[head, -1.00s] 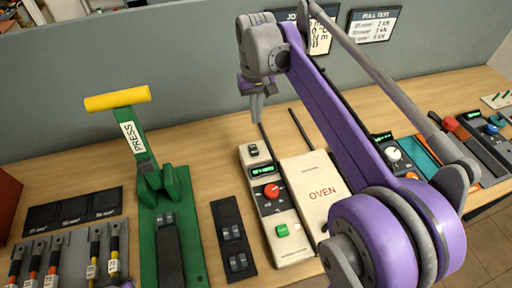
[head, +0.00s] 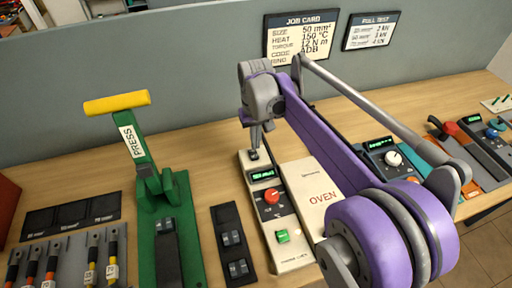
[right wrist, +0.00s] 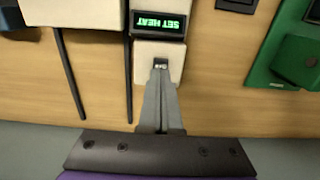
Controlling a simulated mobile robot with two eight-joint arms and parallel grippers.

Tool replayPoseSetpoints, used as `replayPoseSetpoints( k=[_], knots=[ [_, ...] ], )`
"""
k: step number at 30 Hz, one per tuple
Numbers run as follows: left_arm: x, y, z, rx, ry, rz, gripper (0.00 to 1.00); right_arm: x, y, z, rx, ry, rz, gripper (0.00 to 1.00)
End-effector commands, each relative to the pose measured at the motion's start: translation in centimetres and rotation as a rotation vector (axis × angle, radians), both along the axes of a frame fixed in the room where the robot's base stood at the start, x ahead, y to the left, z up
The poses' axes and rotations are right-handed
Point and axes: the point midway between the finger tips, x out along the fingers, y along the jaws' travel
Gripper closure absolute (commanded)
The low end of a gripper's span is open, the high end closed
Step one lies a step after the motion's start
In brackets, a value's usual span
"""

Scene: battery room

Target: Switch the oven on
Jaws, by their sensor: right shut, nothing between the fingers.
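The cream oven has a body marked OVEN (head: 320,178) and a narrow control unit (head: 294,254) to its left. The unit carries a lit green display (head: 263,175), a red knob (head: 271,195) and a green button (head: 282,237). The display (right wrist: 160,23) reads SET HEAT in the right wrist view. My right gripper (head: 254,153) is shut and empty, its tips pointing down at the small dark switch at the unit's far end. In the right wrist view the tips (right wrist: 160,70) overlap the switch (right wrist: 160,63) and mostly cover it; contact cannot be told. My left gripper is out of view.
A green press (head: 168,205) with a yellow handle (head: 117,103) stands left of the oven. A black block (head: 234,243) lies between them. A unit with a white dial (head: 393,158) stands to the right. A job card (head: 301,38) hangs on the grey partition behind.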

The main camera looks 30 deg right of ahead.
Motion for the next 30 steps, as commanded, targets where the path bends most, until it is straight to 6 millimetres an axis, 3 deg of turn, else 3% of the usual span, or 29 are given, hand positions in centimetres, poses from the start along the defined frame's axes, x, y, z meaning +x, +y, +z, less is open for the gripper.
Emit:
replayPoseSetpoints(
  k=[8,20,23,30],
  knots=[
    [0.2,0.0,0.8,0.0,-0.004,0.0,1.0,1.1,-0.3,0.7,0.0,-0.001,0.0,1.0],
    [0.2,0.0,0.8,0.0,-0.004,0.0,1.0,1.2,-0.3,1.0,0.0,0.0,0.0,1.0],
    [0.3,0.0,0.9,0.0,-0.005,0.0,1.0,1.2,-0.3,2.1,0.0,0.0,-0.001,1.0],
    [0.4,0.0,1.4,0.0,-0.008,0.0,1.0,1.2,-0.3,6.9,0.0,-0.001,-0.001,1.0]
  ],
)
